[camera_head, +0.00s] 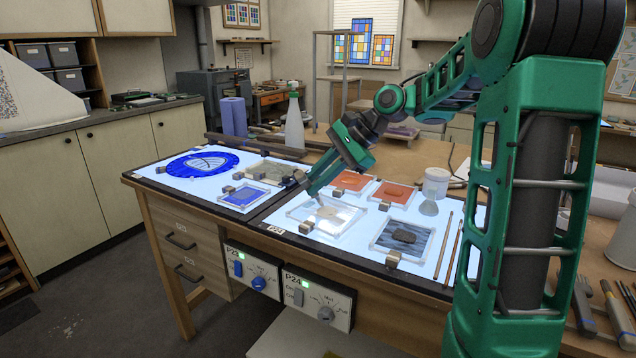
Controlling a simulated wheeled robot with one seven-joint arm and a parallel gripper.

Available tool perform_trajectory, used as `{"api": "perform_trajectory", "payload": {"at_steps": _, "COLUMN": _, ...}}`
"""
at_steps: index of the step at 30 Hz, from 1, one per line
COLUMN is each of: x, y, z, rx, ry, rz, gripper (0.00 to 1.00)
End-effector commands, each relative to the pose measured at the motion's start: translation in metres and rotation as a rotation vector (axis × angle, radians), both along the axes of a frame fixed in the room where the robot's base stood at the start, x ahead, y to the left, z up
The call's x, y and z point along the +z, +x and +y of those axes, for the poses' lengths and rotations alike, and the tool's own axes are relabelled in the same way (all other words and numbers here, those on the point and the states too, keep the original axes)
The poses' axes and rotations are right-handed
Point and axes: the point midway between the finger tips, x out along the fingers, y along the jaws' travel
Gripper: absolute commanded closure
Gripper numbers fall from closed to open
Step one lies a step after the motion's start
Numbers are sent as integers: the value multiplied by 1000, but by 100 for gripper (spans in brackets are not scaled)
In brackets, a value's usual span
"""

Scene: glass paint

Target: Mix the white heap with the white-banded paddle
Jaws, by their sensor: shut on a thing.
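The white heap (328,212) is a pale, faint mound on a clear glass plate (345,224) on the lit table top. My gripper (311,187) reaches down from the upper right, just above and left of this heap. It is shut on a thin paddle, whose lower end seems to reach down toward the heap. The paddle is small and mostly hidden by my gripper, so I cannot make out its band or tell whether its tip touches the heap.
Plates with orange (352,181), dark grey (404,236) and blue (243,196) heaps lie close around. A jar (435,184), two thin sticks (449,245) and a white bottle (294,122) stand or lie nearby. A blue round panel (199,164) lies at left.

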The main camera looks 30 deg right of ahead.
Motion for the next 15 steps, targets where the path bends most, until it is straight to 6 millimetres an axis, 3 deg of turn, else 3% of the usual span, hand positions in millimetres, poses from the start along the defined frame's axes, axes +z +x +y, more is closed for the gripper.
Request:
{"api": "perform_trajectory", "payload": {"at_steps": 8, "x": -1, "y": 1, "z": 10, "rx": 1, "ry": 1, "rz": 1, "gripper": 100}}
{"api": "perform_trajectory", "payload": {"at_steps": 15, "x": 0, "y": -11, "z": 15, "rx": 1, "ry": 1, "rz": 1, "gripper": 100}}
